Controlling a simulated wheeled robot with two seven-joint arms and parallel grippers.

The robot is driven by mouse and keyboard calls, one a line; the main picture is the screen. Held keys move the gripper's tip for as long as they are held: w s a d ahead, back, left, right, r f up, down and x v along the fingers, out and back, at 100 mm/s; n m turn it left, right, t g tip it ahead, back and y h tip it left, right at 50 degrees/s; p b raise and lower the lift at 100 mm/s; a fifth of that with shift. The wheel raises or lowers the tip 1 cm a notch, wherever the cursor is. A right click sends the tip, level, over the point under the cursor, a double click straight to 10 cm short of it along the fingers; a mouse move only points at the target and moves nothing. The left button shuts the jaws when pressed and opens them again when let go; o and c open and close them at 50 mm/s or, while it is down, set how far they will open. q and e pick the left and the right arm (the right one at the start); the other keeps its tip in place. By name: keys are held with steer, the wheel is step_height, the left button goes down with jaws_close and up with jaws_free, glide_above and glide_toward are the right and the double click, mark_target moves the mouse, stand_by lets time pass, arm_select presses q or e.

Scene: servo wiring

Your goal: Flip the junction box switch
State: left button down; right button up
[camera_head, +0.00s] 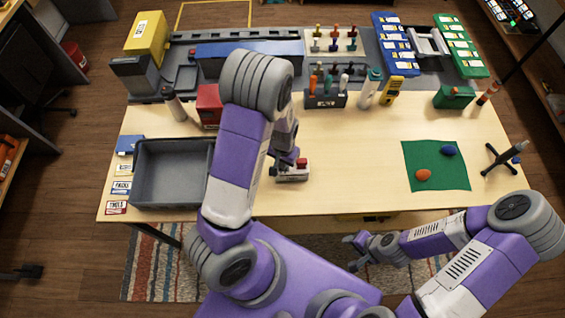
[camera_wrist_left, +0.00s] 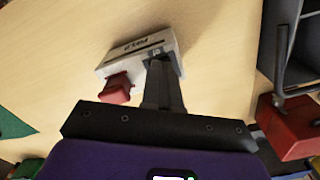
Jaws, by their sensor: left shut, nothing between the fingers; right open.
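The junction box (camera_head: 294,174) is a small light grey block on the table near the front edge, just right of my left forearm. Its red switch (camera_head: 302,162) shows on top; in the left wrist view the box (camera_wrist_left: 140,50) has a dark slot and lettering, with the red switch (camera_wrist_left: 117,88) sticking out at one side. My left gripper (camera_wrist_left: 158,66) is shut and empty, its fingertips over the box edge beside the switch; I cannot tell if they touch. My right gripper (camera_head: 354,252) is open and empty, low in front of the table, away from the box.
A grey bin (camera_head: 145,197) stands left of my left arm, with a red box (camera_head: 209,106) behind it. A green mat (camera_head: 450,178) and a small tripod stand (camera_head: 503,158) are at the right. Tool racks fill the back. The table between box and mat is clear.

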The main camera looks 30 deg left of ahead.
step_height(320, 180, up, 6)
steer(key=p, duration=0.5)
steer(key=shift+f, duration=0.2)
stand_by(0.4)
